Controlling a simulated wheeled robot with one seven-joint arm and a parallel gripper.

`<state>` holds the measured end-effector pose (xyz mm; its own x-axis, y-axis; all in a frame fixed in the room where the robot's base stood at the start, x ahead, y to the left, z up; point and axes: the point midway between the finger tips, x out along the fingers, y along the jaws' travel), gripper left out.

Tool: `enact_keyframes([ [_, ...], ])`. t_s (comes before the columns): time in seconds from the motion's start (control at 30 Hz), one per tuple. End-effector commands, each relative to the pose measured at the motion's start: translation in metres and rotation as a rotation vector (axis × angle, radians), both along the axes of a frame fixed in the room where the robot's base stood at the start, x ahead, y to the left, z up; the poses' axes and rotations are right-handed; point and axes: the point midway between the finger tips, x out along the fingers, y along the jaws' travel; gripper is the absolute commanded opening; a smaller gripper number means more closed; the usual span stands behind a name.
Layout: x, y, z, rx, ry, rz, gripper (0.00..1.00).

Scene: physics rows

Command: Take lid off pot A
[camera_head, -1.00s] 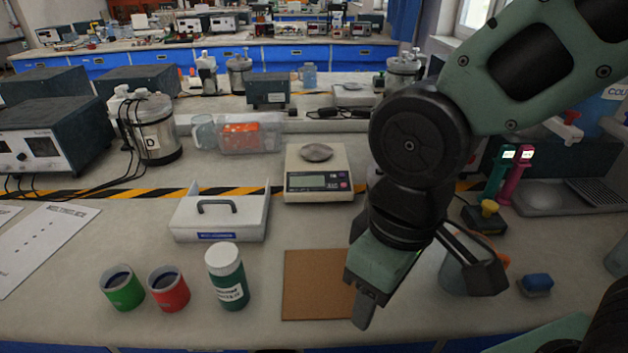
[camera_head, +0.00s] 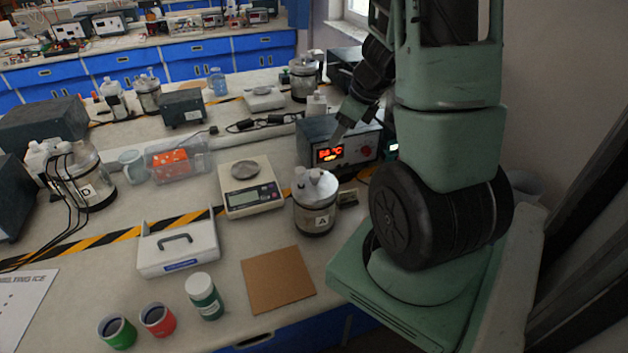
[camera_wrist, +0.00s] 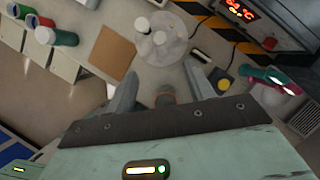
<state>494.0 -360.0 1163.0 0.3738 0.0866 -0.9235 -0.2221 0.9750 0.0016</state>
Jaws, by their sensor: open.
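Pot A (camera_head: 314,216) is a metal and glass pot with a white label "A", upright on the bench right of the balance. Its pale lid (camera_head: 315,187) is on top, with white bottle-like fittings standing up from it. In the wrist view the lid (camera_wrist: 160,38) shows from above, beyond my fingers. My gripper (camera_wrist: 160,92) is open and empty there, apart from the lid.
A controller (camera_head: 340,148) with a red "°C" display stands behind the pot. A balance (camera_head: 250,187) stands to its left, and a brown mat (camera_head: 277,279) lies in front. A white handled tray (camera_head: 178,246), a green-white jar (camera_head: 204,296) and two cups stand left of the mat.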

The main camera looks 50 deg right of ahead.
Motion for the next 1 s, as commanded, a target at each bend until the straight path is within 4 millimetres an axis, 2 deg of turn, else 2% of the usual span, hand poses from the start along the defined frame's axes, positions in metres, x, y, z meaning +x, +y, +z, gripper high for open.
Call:
enact_keyframes([
  [0.1,0.008,0.003,-0.027,0.004,0.005,0.003,0.53],
  [0.4,0.032,0.009,-0.083,0.002,0.004,0.010,0.53],
  [0.5,0.037,0.011,-0.095,0.000,0.003,0.010,0.53],
  [0.77,0.044,0.012,-0.109,-0.001,0.002,0.012,0.53],
  [1.0,0.057,0.015,-0.140,0.000,0.003,0.011,0.53],
])
